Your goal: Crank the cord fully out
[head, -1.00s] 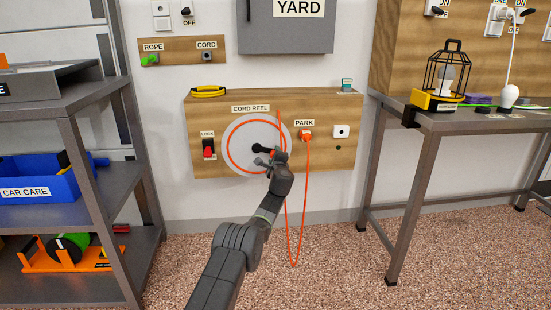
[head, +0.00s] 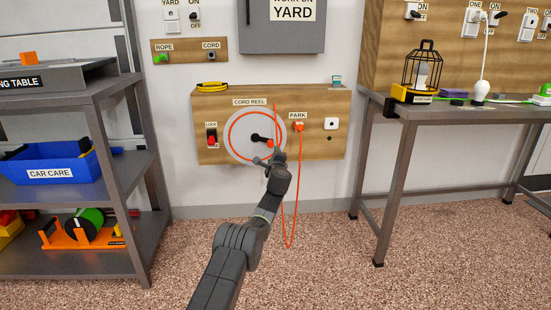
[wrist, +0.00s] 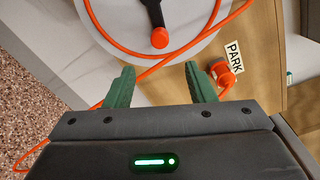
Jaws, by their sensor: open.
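The cord reel (head: 240,147) is a pale disc with an orange cord ring on a wooden wall panel. Its black crank arm (head: 257,138) points right and slightly down, ending in an orange knob (head: 270,143). In the wrist view the knob (wrist: 159,38) is ahead of my gripper (wrist: 160,78), between the fingers' lines but apart from them. My gripper (head: 265,161) is open and empty, just below the knob in the head view. The orange cord (head: 287,243) hangs in a loop to the floor area, its plug (head: 299,127) at the PARK outlet.
A red lock switch (head: 211,138) is left of the reel. A shelf rack with a blue car care bin (head: 50,165) stands at left. A workbench (head: 440,118) with a caged lamp (head: 424,75) stands at right. Carpet between them is clear.

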